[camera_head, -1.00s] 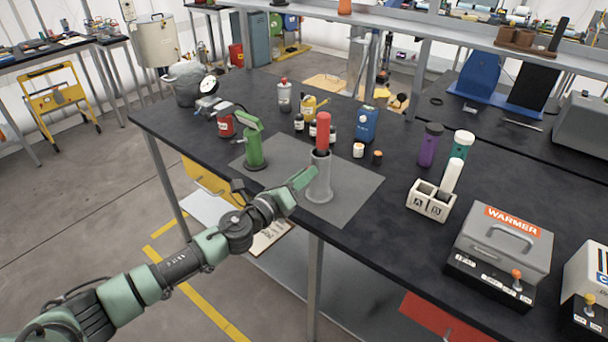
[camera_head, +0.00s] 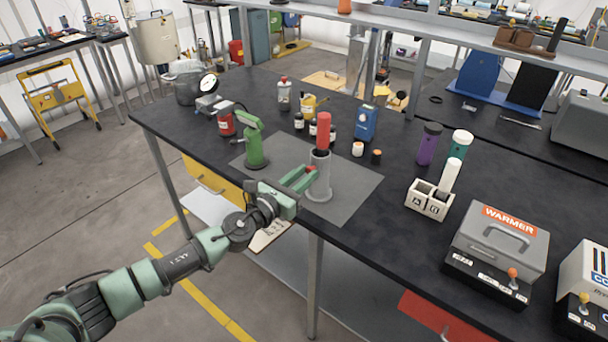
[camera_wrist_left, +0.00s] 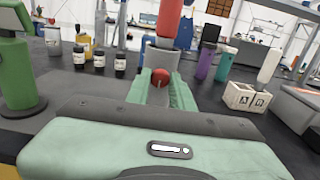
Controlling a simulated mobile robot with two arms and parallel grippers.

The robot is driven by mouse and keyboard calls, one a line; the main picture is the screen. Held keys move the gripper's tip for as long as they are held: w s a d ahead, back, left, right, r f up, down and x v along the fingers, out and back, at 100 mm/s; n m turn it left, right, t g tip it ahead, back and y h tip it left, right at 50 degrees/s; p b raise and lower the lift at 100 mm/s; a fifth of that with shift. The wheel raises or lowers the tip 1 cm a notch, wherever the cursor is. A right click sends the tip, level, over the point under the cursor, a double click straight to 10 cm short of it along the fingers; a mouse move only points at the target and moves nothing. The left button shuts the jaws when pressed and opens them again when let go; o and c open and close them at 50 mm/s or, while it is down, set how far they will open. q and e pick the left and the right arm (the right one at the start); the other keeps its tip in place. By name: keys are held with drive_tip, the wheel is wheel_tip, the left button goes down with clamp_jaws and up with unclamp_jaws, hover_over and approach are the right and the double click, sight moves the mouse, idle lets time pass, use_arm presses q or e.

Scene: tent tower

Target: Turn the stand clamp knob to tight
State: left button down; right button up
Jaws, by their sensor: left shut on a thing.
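The grey stand (camera_head: 319,178) is an upright cylinder on a round base, on the grey mat; it also shows in the left wrist view (camera_wrist_left: 163,58). A red cylinder (camera_head: 323,131) stands upright in its top. A small red knob (camera_wrist_left: 160,77) is on the stand's near side. My left gripper (camera_head: 309,174) reaches in from the front left. Its green fingers are shut on the knob, one on each side, as the left wrist view (camera_wrist_left: 161,84) shows. Any mark for tight is not visible. My right gripper is not in view.
A green device (camera_head: 254,147) stands left of the stand on the mat (camera_head: 352,188). Behind are small bottles (camera_head: 299,122) and a blue box (camera_head: 366,123). A white two-hole block (camera_head: 430,207) and the warmer (camera_head: 506,239) are to the right. The mat's right part is clear.

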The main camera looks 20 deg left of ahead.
use_arm(q)
drive_tip(key=shift+f, duration=0.15)
idle(0.3)
drive_tip(key=c, duration=1.2)
unclamp_jaws()
drive_tip(key=b+v, duration=0.1)
drive_tip(key=v, duration=0.6)
drive_tip(key=shift+s+a, duration=0.15)
drive_tip(key=shift+s, duration=0.2)
